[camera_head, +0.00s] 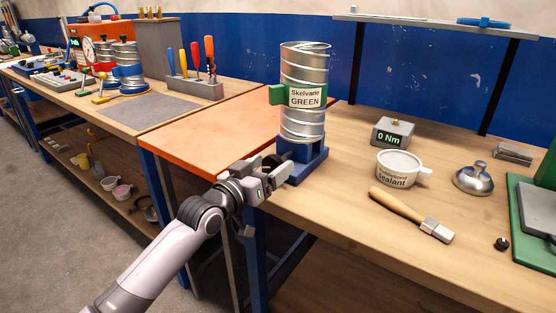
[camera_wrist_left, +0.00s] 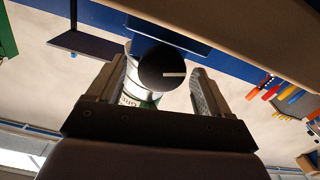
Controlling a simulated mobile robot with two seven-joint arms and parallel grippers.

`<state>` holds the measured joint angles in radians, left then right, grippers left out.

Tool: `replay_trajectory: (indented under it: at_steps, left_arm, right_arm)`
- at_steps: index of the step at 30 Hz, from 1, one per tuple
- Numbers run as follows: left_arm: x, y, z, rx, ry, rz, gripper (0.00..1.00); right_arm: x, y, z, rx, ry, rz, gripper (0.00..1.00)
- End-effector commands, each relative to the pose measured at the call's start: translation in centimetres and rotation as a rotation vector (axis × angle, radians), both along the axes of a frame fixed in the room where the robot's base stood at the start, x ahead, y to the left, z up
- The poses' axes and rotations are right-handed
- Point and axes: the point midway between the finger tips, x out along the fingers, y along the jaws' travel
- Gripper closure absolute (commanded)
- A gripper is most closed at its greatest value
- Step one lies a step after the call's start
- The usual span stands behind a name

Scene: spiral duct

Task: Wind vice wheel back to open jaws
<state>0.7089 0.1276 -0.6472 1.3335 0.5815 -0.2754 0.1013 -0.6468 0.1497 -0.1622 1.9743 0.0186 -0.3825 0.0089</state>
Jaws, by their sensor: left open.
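The blue vice (camera_head: 312,168) stands on the wooden bench with the silver spiral duct (camera_head: 304,122) upright in it. The duct carries a green band and a label (camera_head: 304,97) reading "Skelvane GREEN". In the left wrist view, the dark round vice wheel (camera_wrist_left: 164,69) with a pale mark shows between the open fingers (camera_wrist_left: 160,85). Space shows beside each finger; I cannot tell how deep the wheel sits between them. My right gripper is out of view.
Right of the vice are a torque readout (camera_head: 392,132) showing 0 Nm, a sealant tub (camera_head: 398,170), a wooden-handled brush (camera_head: 410,213) and a metal funnel (camera_head: 474,178). An orange board (camera_head: 205,132) lies to the left. A screwdriver rack (camera_head: 197,88) stands further back.

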Motion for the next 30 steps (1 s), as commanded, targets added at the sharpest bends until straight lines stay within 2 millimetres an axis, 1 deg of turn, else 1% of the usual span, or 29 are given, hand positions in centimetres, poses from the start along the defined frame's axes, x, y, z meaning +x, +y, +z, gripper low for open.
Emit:
replay_trajectory:
  at_steps: [1, 6, 12, 24, 25, 26, 27, 29, 30]
  left_arm:
    - [0.5, -0.4, 0.0, -0.001, -0.001, 0.0, 0.2]
    - [1.9, -1.4, -0.1, 0.002, -0.001, -0.001, 0.2]
    - [2.9, -2.1, -0.1, 0.001, -0.001, 0.0, 0.2]
    - [3.2, -2.3, 0.0, 0.001, 0.0, 0.001, 0.2]
    - [3.2, -2.3, 0.0, 0.001, 0.0, 0.001, 0.27]
    - [3.2, -2.3, 0.0, 0.001, 0.0, 0.001, 0.36]
    - [3.2, -2.3, 0.0, 0.001, 0.0, 0.001, 0.49]
    - [3.2, -2.3, 0.0, 0.001, 0.0, 0.001, 0.69]
    - [3.2, -2.3, 0.0, 0.001, 0.0, 0.001, 0.72]
  right_arm:
    - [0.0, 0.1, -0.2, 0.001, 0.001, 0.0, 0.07]
    - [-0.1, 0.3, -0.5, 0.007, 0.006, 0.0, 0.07]
    - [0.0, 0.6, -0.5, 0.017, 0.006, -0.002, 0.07]
    - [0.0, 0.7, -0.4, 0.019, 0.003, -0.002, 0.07]
    - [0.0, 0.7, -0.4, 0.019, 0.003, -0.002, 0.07]
    - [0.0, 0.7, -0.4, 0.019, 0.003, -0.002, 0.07]
    - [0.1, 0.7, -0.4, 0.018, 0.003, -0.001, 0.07]
    - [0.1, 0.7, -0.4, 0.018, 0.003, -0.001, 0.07]
    - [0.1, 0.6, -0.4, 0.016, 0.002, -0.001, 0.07]
